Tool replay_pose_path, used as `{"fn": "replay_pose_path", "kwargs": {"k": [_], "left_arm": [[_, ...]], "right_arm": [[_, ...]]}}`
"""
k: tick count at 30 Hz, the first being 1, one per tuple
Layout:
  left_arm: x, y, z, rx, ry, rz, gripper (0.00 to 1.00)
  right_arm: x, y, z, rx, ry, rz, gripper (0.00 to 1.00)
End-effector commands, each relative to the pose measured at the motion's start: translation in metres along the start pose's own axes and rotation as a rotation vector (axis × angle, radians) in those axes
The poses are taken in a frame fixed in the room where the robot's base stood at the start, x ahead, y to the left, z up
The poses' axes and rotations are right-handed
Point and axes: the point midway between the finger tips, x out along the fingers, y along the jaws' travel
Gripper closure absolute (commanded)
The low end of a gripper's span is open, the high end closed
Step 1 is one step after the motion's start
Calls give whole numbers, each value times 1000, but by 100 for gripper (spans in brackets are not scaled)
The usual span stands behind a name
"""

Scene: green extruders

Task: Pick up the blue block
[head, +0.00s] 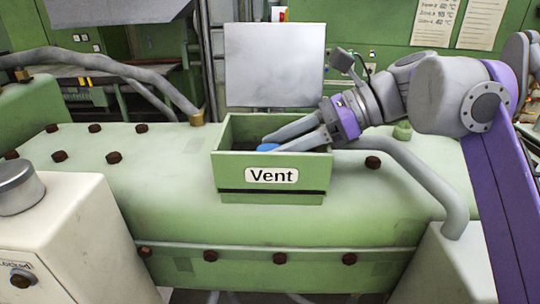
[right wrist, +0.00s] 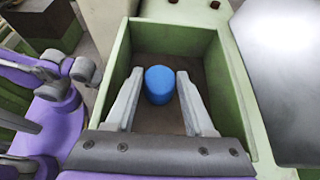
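The blue block (right wrist: 159,84) looks like a short cylinder with rounded edges. It is inside the green open-topped box labelled "Vent" (head: 272,194), on the brown floor of the box. In the head view only a small part of the block (head: 267,147) shows, beside my right gripper's fingers. My right gripper (head: 272,144) reaches into the box from the right. In the right wrist view its two fingers (right wrist: 159,86) are apart, with the block between and slightly beyond their tips. I cannot see any contact. My left gripper is not in view.
The box stands on a broad green machine body (head: 110,165) with several dark bolts. A grey panel (head: 274,64) stands behind it. A grey pipe (head: 425,175) curves to the right. A cream cabinet (head: 75,235) is at the front left.

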Motion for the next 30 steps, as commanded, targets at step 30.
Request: {"fn": "replay_pose_path", "kwargs": {"k": [30], "left_arm": [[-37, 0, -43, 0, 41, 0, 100]], "right_arm": [[-46, 0, 85, -3, 0, -2, 100]]}}
